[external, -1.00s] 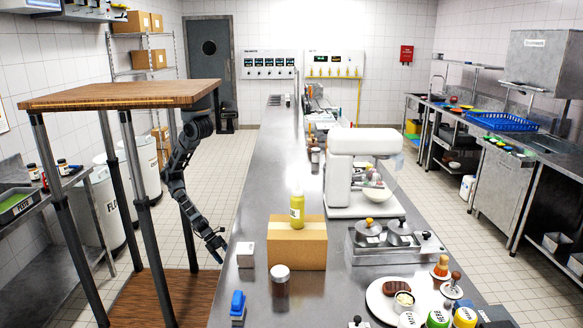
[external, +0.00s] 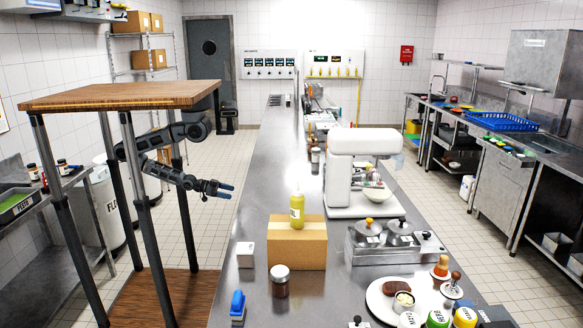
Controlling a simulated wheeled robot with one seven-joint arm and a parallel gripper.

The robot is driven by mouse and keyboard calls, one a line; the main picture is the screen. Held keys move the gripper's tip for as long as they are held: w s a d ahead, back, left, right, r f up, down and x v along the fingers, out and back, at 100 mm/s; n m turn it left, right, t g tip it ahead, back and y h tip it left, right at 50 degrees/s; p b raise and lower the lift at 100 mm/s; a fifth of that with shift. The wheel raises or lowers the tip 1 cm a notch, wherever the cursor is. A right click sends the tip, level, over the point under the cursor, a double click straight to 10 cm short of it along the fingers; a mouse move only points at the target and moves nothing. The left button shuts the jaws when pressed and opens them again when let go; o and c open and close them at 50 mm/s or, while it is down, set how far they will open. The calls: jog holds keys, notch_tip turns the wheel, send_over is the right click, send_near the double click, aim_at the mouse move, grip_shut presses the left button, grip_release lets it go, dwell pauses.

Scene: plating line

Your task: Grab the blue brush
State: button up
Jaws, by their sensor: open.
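The blue brush (external: 238,303) stands near the left edge of the steel counter (external: 262,190), at the front of the external view. Its top is blue and its lower part is pale. My gripper (external: 223,190) is open and empty, left of the counter and above the floor. It points to the right and is well behind the brush in the picture, apart from it.
Behind are a small white block (external: 246,257) and a cardboard box (external: 298,247) bearing a yellow bottle (external: 297,212). A wooden-topped frame (external: 120,97) surrounds my arm.

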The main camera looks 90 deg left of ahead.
dwell(0.3)
jog(key=c, duration=0.6)
jog(key=shift+f, duration=0.1)
